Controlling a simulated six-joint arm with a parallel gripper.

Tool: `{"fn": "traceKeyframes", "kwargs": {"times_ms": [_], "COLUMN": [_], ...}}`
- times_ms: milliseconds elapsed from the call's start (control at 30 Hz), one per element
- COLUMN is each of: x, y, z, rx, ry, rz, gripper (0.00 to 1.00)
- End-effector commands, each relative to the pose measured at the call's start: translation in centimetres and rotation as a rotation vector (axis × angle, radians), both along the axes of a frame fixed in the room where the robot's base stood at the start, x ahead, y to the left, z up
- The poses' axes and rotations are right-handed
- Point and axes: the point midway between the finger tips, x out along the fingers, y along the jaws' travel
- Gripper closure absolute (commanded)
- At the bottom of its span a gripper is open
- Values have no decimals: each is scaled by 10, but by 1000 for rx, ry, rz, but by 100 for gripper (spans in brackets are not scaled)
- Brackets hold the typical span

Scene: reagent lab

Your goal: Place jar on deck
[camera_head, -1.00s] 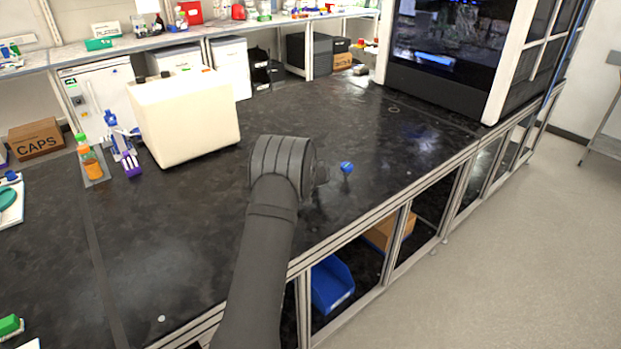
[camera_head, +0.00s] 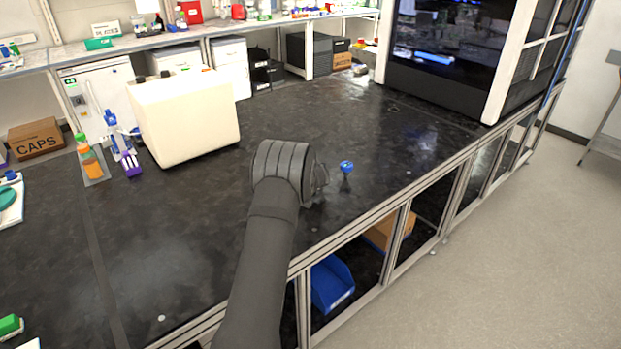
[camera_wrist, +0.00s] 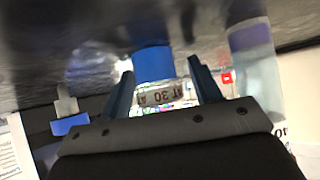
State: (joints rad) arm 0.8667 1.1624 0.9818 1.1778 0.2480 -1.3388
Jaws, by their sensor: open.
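The jar (camera_head: 346,167) is small, with a blue cap on a clear body. In the head view it stands upright on the black bench, right of my gripper (camera_head: 322,180). My gripper is open, and a small gap shows between it and the jar. In the wrist view, the jar's blue cap (camera_wrist: 152,64) and labelled clear body appear between the two spread fingers of my gripper (camera_wrist: 161,70). I cannot tell how far the jar reaches between the fingers. I cannot tell which surface is the deck.
A large cream box (camera_head: 186,118) stands on the bench to the left. An orange bottle (camera_head: 92,162) and a blue-purple rack (camera_head: 122,150) are further left. A dark-screened cabinet (camera_head: 450,50) stands at the back right. The bench around the jar is clear; its front edge is near.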

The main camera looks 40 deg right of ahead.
Motion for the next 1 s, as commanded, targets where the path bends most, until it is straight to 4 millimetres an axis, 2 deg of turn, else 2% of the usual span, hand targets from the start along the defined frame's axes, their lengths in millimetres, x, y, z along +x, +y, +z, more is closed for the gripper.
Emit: {"fn": "traceKeyframes", "kwargs": {"times_ms": [267,700,1000], "x": [-9,-58,-78], "y": [5,38,51], "z": [12,57,73], "rx": [1,0,1], "ry": [0,-1,0], "rz": [-1,1,1], "gripper": [42,42,42]}}
